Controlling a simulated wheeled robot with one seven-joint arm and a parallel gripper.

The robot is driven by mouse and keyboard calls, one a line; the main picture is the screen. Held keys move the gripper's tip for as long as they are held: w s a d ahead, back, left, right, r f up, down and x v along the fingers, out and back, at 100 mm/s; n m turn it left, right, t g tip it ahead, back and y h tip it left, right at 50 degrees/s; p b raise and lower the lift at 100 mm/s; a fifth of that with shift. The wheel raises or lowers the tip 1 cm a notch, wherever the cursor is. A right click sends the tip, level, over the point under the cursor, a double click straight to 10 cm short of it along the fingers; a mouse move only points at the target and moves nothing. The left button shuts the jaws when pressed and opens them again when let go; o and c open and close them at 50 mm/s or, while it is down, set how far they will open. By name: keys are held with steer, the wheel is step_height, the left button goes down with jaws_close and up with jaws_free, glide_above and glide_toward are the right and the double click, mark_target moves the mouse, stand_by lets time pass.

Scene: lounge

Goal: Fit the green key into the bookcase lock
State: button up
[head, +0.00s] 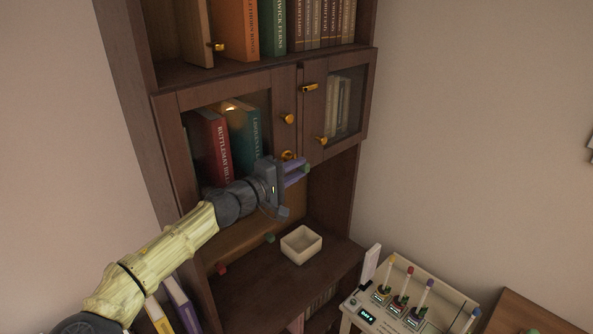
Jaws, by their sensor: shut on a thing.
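My gripper (297,173) is in front of the bookcase's glass doors, just right of and below a round brass fitting (288,155) at the lower corner of the left door, which looks like the lock. The gripper is shut on a small green thing (305,164), which looks like the green key; only a bit shows at the fingertips. The fingers hide the rest. I cannot tell whether it touches the lock.
An open cream box (301,245) stands on the lower shelf, with a small green piece (270,238) and a small red piece (222,268) left of it. Brass knobs (288,119) stick out from the doors. A cream rack (396,303) with several coloured items stands at lower right.

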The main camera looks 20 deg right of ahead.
steer(key=shift+w+a, duration=0.2)
steer(key=shift+w, duration=0.3)
steer(key=o, duration=1)
steer(key=shift+o, duration=0.2)
steer(key=shift+a, duration=0.1)
steer(key=v, duration=0.6)
steer(key=shift+p, duration=0.4)
